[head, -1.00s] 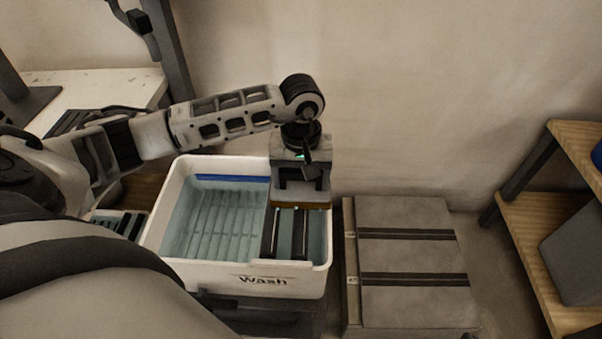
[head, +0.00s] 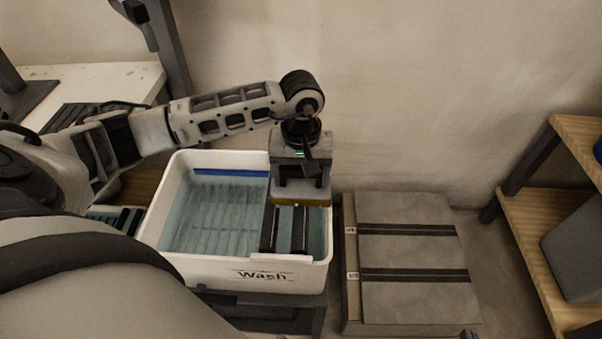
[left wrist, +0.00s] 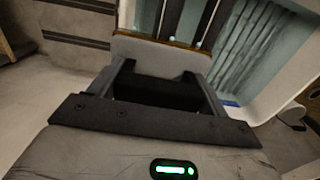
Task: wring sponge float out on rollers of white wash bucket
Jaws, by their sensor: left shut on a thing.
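The white wash bucket (head: 262,274) stands in the middle of the head view, with "Wash" written on its front and bluish water inside. Dark rollers (head: 284,230) run along its right part; they also show in the left wrist view (left wrist: 207,22). My left gripper (head: 300,190) is over the right part of the bucket, pointing down, shut on the sponge float. The float (head: 300,202) has a grey plate with a thin yellow-brown sponge edge, and its near edge lies at the far end of the rollers. The left wrist view shows the float (left wrist: 160,52) between the fingers. I cannot tell whether the sponge presses on the rollers. My right gripper is not in view.
Grey tiles (head: 405,250) with dark strips across them lie right of the bucket. A wooden shelf (head: 530,215) stands at the far right. A white table (head: 95,80) is at the back left. The wall is close behind the bucket.

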